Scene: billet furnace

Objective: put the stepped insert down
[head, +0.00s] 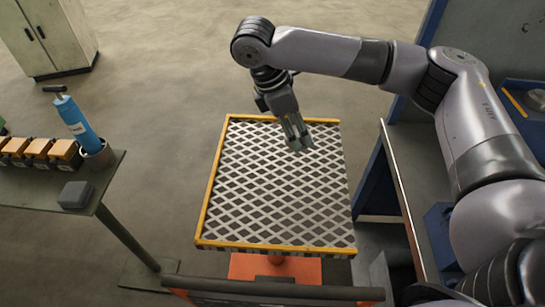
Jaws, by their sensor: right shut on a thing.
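My right gripper (298,142) reaches in from the upper right and hangs over the far part of a mesh-topped platform with a yellow rim (203,215). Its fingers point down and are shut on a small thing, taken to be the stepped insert. The insert is mostly hidden between the fingers, so its shape cannot be made out. Whether it touches the mesh cannot be told from this angle. The rest of the mesh is bare. My left gripper is not in view.
A dark table (25,190) at the left holds a blue cylindrical tool (80,125), several orange-topped blocks (38,149) and a dark grey box (76,195). A grey bench (425,170) stands at the right. Open floor lies between the left table and platform.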

